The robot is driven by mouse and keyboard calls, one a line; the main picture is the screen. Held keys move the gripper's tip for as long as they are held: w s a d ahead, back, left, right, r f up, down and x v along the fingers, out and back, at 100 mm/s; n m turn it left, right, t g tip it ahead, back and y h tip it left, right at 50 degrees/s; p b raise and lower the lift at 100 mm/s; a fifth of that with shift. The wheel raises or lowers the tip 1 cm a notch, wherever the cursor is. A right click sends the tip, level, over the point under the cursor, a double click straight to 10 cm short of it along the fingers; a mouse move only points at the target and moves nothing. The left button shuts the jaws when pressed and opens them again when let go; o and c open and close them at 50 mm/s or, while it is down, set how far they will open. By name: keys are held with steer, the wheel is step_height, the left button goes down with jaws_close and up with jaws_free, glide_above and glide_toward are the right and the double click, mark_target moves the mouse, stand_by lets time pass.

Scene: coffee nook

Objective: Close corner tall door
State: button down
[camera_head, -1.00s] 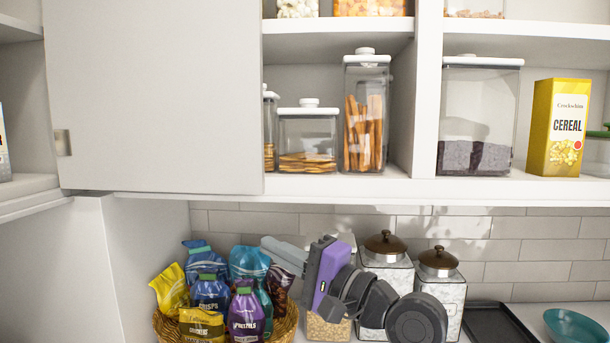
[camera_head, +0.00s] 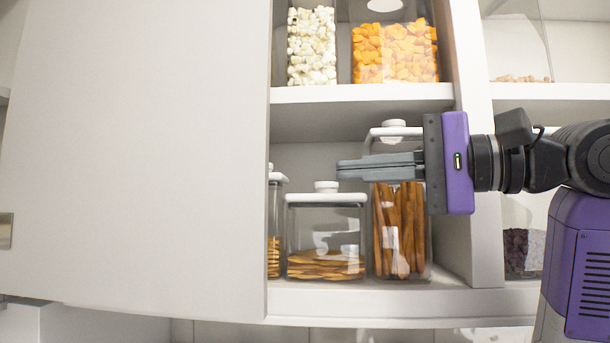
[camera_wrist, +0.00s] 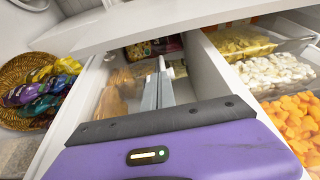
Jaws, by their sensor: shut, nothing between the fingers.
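A large white cabinet door (camera_head: 140,150) fills the left of the head view, with a small metal handle (camera_head: 6,231) at its left side. It stands open; the shelves to its right are exposed. It also seems to be the pale panel across the top of the wrist view (camera_wrist: 180,22). My gripper (camera_head: 340,169) is shut and empty, level in front of the open shelves, pointing left toward the door's right edge. In the head view a gap shows between fingertips and door edge. The fingers also show in the wrist view (camera_wrist: 160,68).
The lower shelf (camera_head: 360,302) holds a lidded jar of flat snacks (camera_head: 325,240) and a tall jar of sticks (camera_head: 400,235), close behind my gripper. Clear containers of white (camera_head: 311,48) and orange pieces (camera_head: 394,52) stand above. A basket of snack bags (camera_wrist: 14,75) shows in the wrist view.

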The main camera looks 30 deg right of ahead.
steer(key=p+x, duration=0.2)
steer(key=x, duration=0.8)
steer(key=s+a, duration=0.1)
steer(key=s+a+p, duration=0.1)
steer(key=s, duration=0.1)
steer(key=shift+s+a, duration=0.15)
steer(key=shift+s, duration=0.05)
